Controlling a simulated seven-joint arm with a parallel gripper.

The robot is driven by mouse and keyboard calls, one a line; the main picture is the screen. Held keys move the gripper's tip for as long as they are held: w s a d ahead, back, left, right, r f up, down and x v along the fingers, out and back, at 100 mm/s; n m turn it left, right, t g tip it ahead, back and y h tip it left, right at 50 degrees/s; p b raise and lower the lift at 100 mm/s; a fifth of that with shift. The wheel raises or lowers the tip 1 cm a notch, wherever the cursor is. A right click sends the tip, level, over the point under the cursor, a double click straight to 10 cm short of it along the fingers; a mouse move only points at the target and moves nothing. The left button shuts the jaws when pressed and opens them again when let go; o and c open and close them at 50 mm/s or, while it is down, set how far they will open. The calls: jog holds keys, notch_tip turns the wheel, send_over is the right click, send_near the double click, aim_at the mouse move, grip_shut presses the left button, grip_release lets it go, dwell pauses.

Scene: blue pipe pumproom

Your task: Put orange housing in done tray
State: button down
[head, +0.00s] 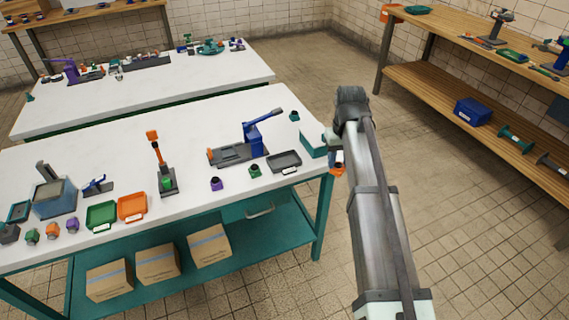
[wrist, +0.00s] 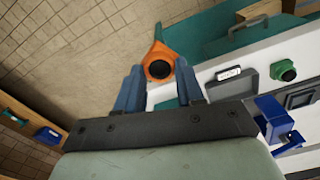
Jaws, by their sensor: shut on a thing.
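An orange housing (wrist: 158,64) with a dark round opening is held between the blue fingers of my gripper (wrist: 158,76) in the wrist view. In the head view my gripper (head: 336,158) is just off the right end of the white table, and a bit of the orange housing (head: 339,171) shows there, mostly hidden. A dark grey tray (head: 285,162) with a white label lies near the table's front right; it also shows in the wrist view (wrist: 250,97). A green tray (head: 101,216) and an orange tray (head: 132,207) lie further left. I cannot read which is the done tray.
A green housing (head: 255,171) and a purple housing (head: 216,184) stand left of the grey tray. A blue lever press (head: 254,138) stands behind it. A teal box (head: 312,144) is at the table's right end. An orange-headed lever tool (head: 160,165) stands mid-table. The floor at right is clear.

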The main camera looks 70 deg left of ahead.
jog(key=s+a+r+n, duration=0.2)
jog(key=s+a+n, duration=0.1)
jog(key=s+a, duration=0.55)
jog(key=n, duration=0.9)
send_over(284, 163)
jog(key=shift+a+f, duration=0.1)
jog(key=shift+f, duration=4.45)
jog(key=shift+f, duration=0.1)
jog(key=c, duration=0.7)
grip_release()
notch_tip(284, 163, up, 12)
